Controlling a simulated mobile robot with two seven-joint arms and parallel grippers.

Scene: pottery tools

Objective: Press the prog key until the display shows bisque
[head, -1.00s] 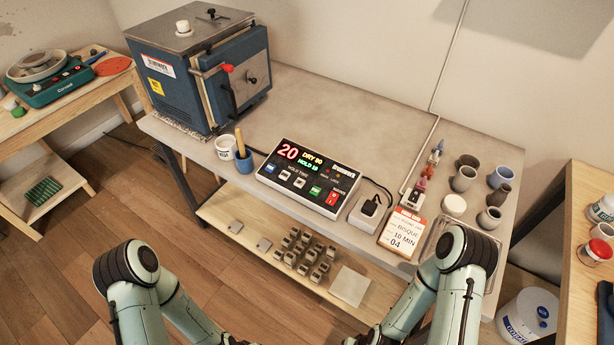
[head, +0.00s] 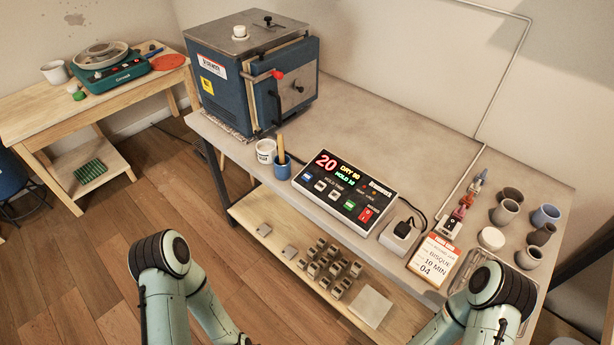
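The controller box (head: 343,191) lies near the front edge of the grey table. Its lit display (head: 336,170) reads a red 20, with "DRY" in yellow and "HOLD" in green beside it. Below the display is a row of keys (head: 331,189) in blue, grey and green, with a red switch at the right end; the key labels are too small to read. An orange and white card (head: 433,262) at the right reads "BISQUE 10 MIN 04". My two arms show at the bottom left and bottom right, short of the controller. Both grippers are outside the view.
A blue kiln (head: 252,72) stands at the table's back left. A white cup (head: 265,150) and a blue tool pot (head: 282,168) stand left of the controller. A plug box (head: 398,236) and several small pots (head: 506,212) are to its right. Small blocks lie on the lower shelf (head: 252,212).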

